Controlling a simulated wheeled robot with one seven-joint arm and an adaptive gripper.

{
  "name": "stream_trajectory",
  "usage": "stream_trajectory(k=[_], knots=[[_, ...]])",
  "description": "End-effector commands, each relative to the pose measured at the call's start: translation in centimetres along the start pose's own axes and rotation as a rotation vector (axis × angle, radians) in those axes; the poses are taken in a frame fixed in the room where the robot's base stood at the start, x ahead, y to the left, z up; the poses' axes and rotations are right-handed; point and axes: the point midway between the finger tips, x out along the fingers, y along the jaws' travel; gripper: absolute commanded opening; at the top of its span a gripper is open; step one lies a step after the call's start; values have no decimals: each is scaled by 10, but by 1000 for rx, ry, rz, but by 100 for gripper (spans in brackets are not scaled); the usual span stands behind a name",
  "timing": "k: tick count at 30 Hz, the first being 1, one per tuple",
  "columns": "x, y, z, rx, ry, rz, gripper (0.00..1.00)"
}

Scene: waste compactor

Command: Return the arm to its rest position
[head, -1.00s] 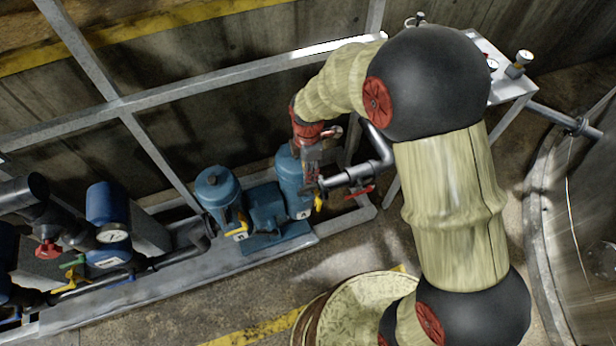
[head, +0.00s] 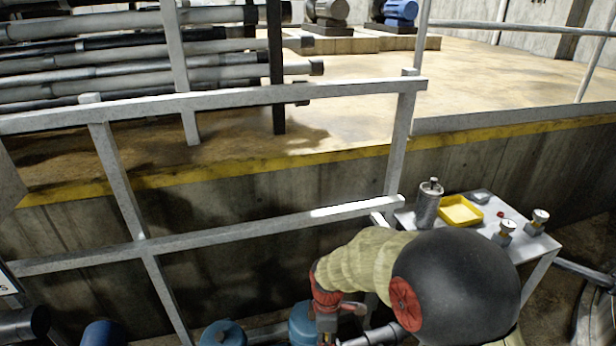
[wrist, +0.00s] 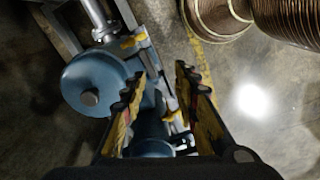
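My arm, with cream sleeves and a black joint, reaches in from the lower right of the head view. My gripper's red wrist end (head: 327,300) shows at the bottom of that view; its fingers are cut off there. In the wrist view my gripper (wrist: 160,85) has its two jagged fingers apart, with nothing between the tips. It hangs over the blue pump equipment, beside a round blue tank (wrist: 98,85). I cannot tell the height between the fingers and the equipment.
A metal railing (head: 270,225) stands behind the arm. A side table (head: 545,245) at the right holds a yellow tray (head: 460,211), a metal canister (head: 428,205) and gauges. Blue tanks (head: 222,333) stand below. Open floor (wrist: 250,120) shows right of the fingers in the wrist view.

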Motion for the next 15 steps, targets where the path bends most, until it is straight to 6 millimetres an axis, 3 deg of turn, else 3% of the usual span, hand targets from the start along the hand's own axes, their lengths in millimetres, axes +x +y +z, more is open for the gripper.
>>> stream_trajectory(k=[2, 5, 15], knots=[[0, -19, 8, 146, -16, -33, 30], [-17, -38, 17, 345, -25, -41, 30], [-123, -104, 77, 1058, 67, 55, 30]])
